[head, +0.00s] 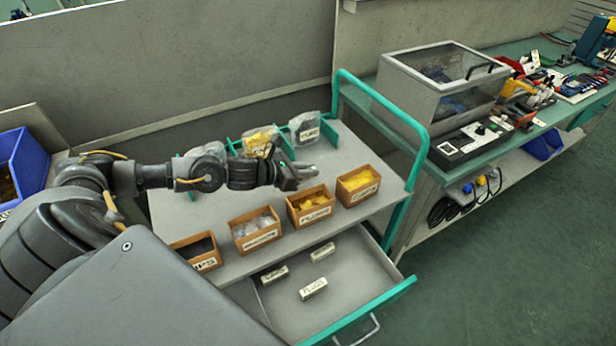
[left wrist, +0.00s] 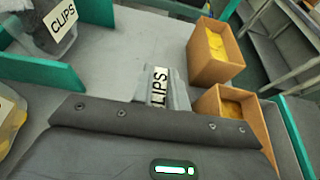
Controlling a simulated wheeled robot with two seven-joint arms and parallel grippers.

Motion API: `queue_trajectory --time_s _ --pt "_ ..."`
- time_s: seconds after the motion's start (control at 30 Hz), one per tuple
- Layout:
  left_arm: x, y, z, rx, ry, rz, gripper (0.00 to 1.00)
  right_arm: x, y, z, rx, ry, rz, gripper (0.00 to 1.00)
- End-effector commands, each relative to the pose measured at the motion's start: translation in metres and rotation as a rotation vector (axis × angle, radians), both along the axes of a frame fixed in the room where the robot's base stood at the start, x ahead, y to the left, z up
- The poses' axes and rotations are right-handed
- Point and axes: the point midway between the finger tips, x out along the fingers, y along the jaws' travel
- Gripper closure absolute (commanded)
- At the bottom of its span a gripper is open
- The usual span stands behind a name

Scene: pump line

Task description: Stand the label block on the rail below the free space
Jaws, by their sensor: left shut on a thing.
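My left gripper (head: 308,173) is shut on a label block and holds it above the trolley top, behind the front row of boxes. In the left wrist view the label block (left wrist: 158,88) shows a white face with black letters, "LIPS" readable, between the grey fingers. Green dividers (left wrist: 45,77) stand at the back of the trolley top. A clear bag of yellow parts (head: 259,140) and a grey bag (head: 305,128) stand among them. In the wrist view a bag labelled CLIPS (left wrist: 50,25) stands behind a divider. The rail's front is partly hidden by my arm. My right gripper is not in view.
Cardboard boxes (head: 257,230) line the trolley's front edge. Below, an open drawer (head: 350,265) holds three white label blocks (head: 313,289). The trolley's green handle (head: 412,170) rises at the right. A workbench with a grey case (head: 440,85) stands beyond.

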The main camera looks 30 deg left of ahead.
Motion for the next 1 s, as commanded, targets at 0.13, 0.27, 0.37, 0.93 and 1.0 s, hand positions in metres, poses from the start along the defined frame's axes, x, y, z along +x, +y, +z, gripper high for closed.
queue_trajectory --time_s 0.13,0.27,0.37,0.93,1.0 --pt "0.001 0.001 -0.02 -0.001 0.004 0.003 1.0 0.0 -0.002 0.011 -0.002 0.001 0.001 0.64" --pt "0.001 0.002 -0.031 -0.001 0.002 0.002 1.0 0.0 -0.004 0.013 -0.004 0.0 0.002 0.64" --pt "0.001 0.002 -0.032 0.001 0.0 0.002 1.0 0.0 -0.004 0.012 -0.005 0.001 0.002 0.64" --pt "0.001 0.001 -0.035 0.001 0.001 0.001 0.63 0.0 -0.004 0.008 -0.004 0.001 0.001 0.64" --pt "0.001 0.001 -0.035 0.001 0.001 0.001 0.63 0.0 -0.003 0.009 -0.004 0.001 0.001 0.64"
